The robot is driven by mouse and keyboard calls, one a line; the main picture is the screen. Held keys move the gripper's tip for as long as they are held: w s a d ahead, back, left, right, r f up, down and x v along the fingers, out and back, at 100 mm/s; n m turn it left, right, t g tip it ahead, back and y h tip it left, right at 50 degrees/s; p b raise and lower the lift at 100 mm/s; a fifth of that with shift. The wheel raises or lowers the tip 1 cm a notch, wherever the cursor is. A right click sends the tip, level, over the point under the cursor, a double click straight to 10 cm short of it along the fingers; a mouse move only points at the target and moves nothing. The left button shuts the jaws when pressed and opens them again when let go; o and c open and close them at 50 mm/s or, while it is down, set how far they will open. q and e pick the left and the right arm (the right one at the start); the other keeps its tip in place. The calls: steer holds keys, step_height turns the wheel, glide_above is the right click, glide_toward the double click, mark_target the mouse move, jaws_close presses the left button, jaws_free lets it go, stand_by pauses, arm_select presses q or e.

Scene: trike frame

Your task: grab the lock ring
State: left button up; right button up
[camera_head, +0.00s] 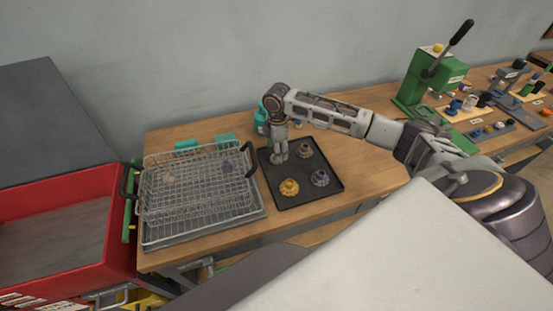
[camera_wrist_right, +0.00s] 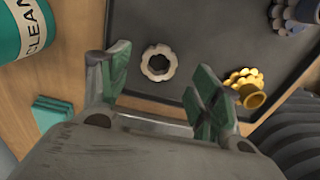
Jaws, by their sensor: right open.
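A pale ring with a scalloped rim and a round hole, which I take for the lock ring (camera_wrist_right: 158,63), lies flat on the black tray (camera_wrist_right: 195,25) in the right wrist view. My right gripper (camera_wrist_right: 158,92) is open above the tray. Its green-padded fingers stand to either side of the ring's position, apart from it, with nothing between them. In the head view, my right gripper (camera_head: 279,158) points down over the left back part of the tray (camera_head: 305,196) and hides the ring. My left gripper is not in view.
On the tray are a gold part (camera_head: 289,187), a blue-grey part (camera_head: 320,178) and a grey part (camera_head: 305,150). A wire basket (camera_head: 195,207) with small parts stands left. A teal bottle (camera_head: 262,118) stands behind. A green press (camera_head: 430,75) is far right.

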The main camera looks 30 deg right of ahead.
steer(key=shift+d+f, duration=0.1)
steer(key=shift+f, duration=1.75)
steer(key=c, duration=1.1)
